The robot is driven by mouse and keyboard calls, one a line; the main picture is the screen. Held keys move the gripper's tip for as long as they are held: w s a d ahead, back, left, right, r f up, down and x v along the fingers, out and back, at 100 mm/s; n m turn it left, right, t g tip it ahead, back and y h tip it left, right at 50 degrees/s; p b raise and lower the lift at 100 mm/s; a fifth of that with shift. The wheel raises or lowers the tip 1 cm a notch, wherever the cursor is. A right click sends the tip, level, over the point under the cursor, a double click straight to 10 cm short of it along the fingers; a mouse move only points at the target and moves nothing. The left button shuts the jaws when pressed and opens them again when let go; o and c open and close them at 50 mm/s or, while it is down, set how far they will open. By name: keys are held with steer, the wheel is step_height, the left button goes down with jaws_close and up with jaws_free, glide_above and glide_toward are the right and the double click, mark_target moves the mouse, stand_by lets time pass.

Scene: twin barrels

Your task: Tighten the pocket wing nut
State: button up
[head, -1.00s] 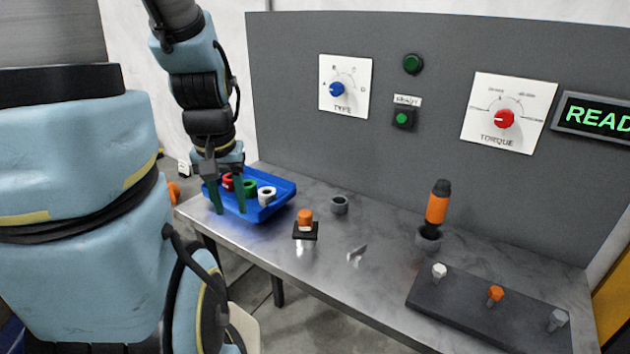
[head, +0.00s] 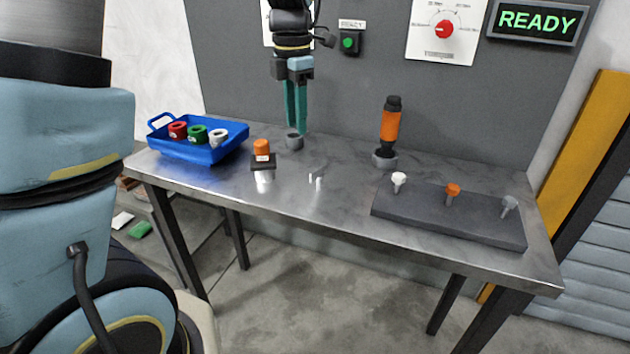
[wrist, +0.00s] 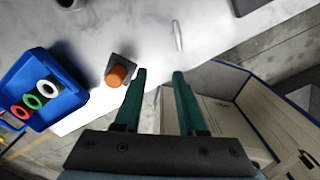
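A small pale metal piece with two upright tabs, which looks like the wing nut (head: 316,182), is at the middle of the tabletop. In the wrist view it is a thin silvery bar (wrist: 177,35) just beyond my fingertips. Whether it sits in a pocket is too small to tell. My gripper (head: 297,128) points down over the back of the table, behind and left of the wing nut in the head view. Its two green fingers (wrist: 159,73) are apart with nothing between them.
A blue tray (head: 205,154) with red, green and white rings stands at left. An orange-black tool (head: 390,125) stands upright right of centre, behind a dark bolt block (head: 440,215).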

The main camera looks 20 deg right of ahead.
mark_target(318, 168)
steer(key=s+d+n, duration=0.2)
steer(key=d+n, duration=0.1)
steer(key=d, duration=0.1)
step_height(318, 168, down, 11)
steer(key=shift+s+r, duration=0.1)
stand_by(0.4)
jaws_close()
